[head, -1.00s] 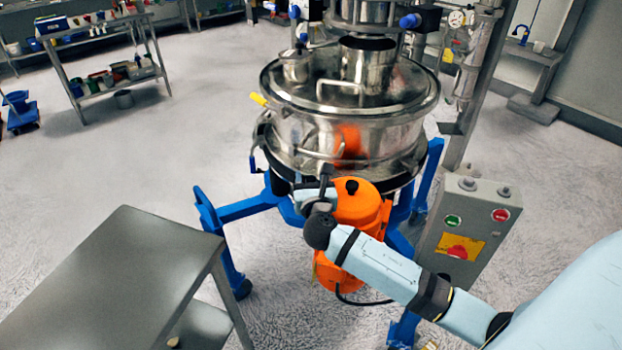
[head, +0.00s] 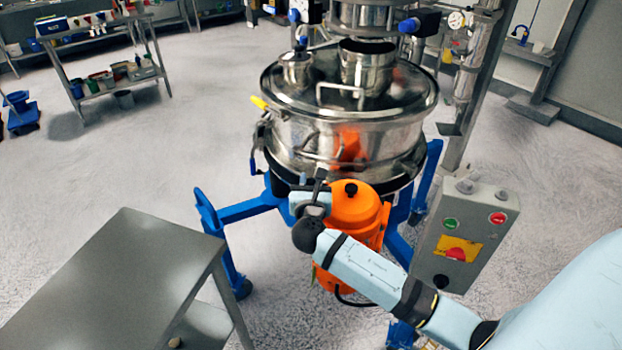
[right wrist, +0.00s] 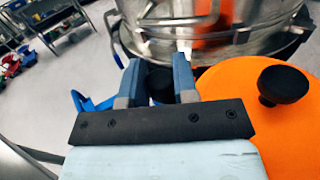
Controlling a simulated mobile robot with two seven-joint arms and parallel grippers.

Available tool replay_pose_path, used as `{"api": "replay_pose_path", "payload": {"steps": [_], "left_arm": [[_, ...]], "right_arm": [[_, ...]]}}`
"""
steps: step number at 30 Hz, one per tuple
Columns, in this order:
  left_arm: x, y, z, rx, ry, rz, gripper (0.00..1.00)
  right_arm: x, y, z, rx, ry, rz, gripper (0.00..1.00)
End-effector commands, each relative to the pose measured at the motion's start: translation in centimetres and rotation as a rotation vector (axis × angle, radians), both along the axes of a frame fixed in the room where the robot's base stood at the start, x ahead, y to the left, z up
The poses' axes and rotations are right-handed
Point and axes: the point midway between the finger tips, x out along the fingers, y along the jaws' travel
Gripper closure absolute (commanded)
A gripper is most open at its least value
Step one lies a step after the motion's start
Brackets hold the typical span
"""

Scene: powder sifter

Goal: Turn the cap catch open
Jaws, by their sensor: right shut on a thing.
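The steel sifter (head: 300,135) stands on a blue frame, with an orange motor housing (head: 350,208) under its front; a black knob sits on the housing's top. My right gripper (head: 317,182) is just left of the housing, below the sifter's lower rim. In the right wrist view its two grey-blue fingers (right wrist: 157,64) stand apart around a small dark piece (right wrist: 160,85), perhaps the cap catch, and are shut on it. The black knob (right wrist: 283,84) is right of the fingers, untouched. The catch's shape and angle are mostly hidden. My left gripper is not in view.
A grey control box (head: 465,238) with buttons stands right of the sifter. A grey metal table (head: 115,285) is at the front left. A yellow-tipped handle (head: 260,103) is on the sifter's left side. Open floor lies at left.

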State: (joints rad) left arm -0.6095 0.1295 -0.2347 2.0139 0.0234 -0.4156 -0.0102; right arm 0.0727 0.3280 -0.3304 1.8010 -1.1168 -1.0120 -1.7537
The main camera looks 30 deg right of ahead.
Motion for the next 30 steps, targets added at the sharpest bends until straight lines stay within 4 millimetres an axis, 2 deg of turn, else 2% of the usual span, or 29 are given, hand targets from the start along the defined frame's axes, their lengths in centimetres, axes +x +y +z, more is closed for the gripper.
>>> {"api": "replay_pose_path", "payload": {"steps": [7, 14, 30], "left_arm": [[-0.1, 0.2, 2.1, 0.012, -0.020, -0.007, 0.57], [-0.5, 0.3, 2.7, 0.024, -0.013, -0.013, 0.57], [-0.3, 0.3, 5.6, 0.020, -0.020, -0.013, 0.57]], "right_arm": [[0.1, 0.2, 0.4, 0.005, 0.002, -0.217, 0.96], [0.1, 0.2, 0.3, 0.005, 0.003, -0.436, 0.96], [0.1, 0.2, 0.2, 0.002, 0.001, -0.949, 0.96]]}}
